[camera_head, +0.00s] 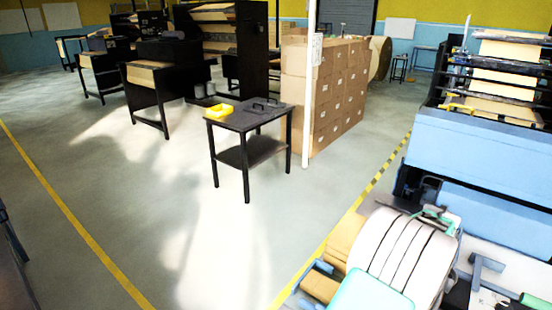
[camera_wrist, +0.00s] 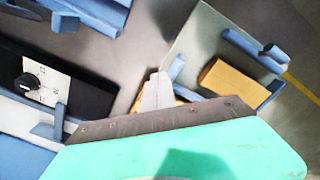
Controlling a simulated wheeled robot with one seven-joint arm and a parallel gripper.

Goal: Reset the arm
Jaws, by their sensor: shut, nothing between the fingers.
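My gripper (camera_wrist: 157,92) shows in the wrist view as a pale, narrow pair of fingers beyond a dark grey edge and a teal body. The fingers are together, with nothing held between them. A tan block (camera_wrist: 234,80) lies beyond them to the right, between blue bars, apart from the fingers. In the head view, white rounded and teal parts of my arm fill the lower right. The fingers cannot be made out there.
Blue machinery (camera_head: 480,160) stands close at the right. A black side table (camera_head: 252,118) holds a yellow object (camera_head: 219,111). Stacked cartons (camera_head: 335,90) stand behind it. A black knob (camera_wrist: 27,83) is at the wrist view's left. Open floor lies left of centre.

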